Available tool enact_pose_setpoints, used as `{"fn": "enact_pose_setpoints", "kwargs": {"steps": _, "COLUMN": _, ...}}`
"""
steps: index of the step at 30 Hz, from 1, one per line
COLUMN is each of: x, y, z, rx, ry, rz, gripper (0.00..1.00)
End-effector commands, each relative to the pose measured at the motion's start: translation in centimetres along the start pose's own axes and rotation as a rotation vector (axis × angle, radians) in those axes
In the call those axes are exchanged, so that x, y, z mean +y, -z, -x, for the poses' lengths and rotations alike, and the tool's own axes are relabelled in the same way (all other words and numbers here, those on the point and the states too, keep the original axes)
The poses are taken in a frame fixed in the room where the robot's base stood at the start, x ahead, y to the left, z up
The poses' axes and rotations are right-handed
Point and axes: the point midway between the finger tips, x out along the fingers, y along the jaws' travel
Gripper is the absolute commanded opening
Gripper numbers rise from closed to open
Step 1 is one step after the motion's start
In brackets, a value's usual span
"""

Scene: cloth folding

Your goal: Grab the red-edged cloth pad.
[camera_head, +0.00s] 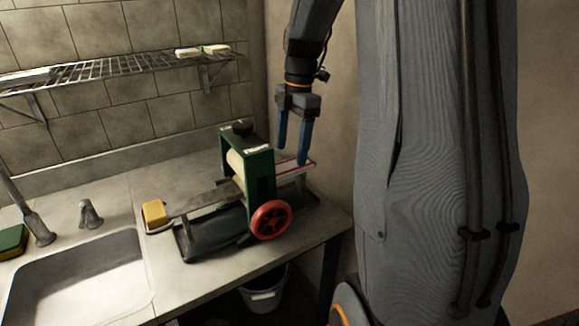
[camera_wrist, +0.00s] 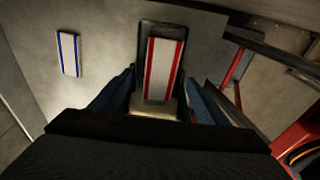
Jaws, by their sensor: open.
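The red-edged cloth pad (camera_head: 295,168) is white with red long edges. It lies flat at the right end of the green roller press (camera_head: 262,165). In the wrist view the pad (camera_wrist: 162,64) lies on a dark plate, between and beyond my fingers. My gripper (camera_head: 291,160) is open, its blue fingers pointing down above the pad in the head view. In the wrist view my gripper (camera_wrist: 160,76) has one finger on each side of the pad, with space between. I cannot tell whether the fingers touch it.
A blue-edged white pad (camera_wrist: 68,54) lies left in the wrist view. The press has a red handwheel (camera_head: 271,220) in front. A yellow sponge (camera_head: 155,213) sits at its left end. The sink (camera_head: 85,280) is left, a wire shelf (camera_head: 120,67) above, a bucket (camera_head: 264,292) below.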

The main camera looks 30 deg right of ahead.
Motion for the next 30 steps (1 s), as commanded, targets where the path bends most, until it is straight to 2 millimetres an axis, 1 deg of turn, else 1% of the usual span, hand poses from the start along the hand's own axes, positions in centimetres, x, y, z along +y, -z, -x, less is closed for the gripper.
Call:
{"fn": "enact_pose_setpoints", "kwargs": {"steps": 3, "x": -0.2, "y": 0.3, "z": -1.7, "rx": 0.002, "ry": 0.005, "rz": 0.001, "gripper": 0.69}}
{"fn": "enact_pose_setpoints", "kwargs": {"steps": 7, "x": -0.1, "y": 0.3, "z": -3.3, "rx": 0.002, "ry": 0.003, "rz": 0.0, "gripper": 0.69}}
{"fn": "enact_pose_setpoints", "kwargs": {"steps": 10, "x": -0.1, "y": 0.2, "z": -3.7, "rx": 0.0, "ry": 0.0, "rz": 0.0, "gripper": 0.69}}
{"fn": "enact_pose_setpoints", "kwargs": {"steps": 16, "x": -0.1, "y": 0.2, "z": -3.8, "rx": 0.0, "ry": 0.0, "rz": 0.0, "gripper": 0.69}}
{"fn": "enact_pose_setpoints", "kwargs": {"steps": 17, "x": -0.1, "y": 0.2, "z": -3.8, "rx": 0.0, "ry": 0.0, "rz": 0.0, "gripper": 0.65}}
{"fn": "enact_pose_setpoints", "kwargs": {"steps": 24, "x": -0.1, "y": 0.2, "z": -3.8, "rx": 0.0, "ry": 0.0, "rz": 0.0, "gripper": 0.25}}
{"fn": "enact_pose_setpoints", "kwargs": {"steps": 30, "x": -0.1, "y": 0.2, "z": -3.8, "rx": 0.0, "ry": 0.0, "rz": 0.0, "gripper": 0.24}}
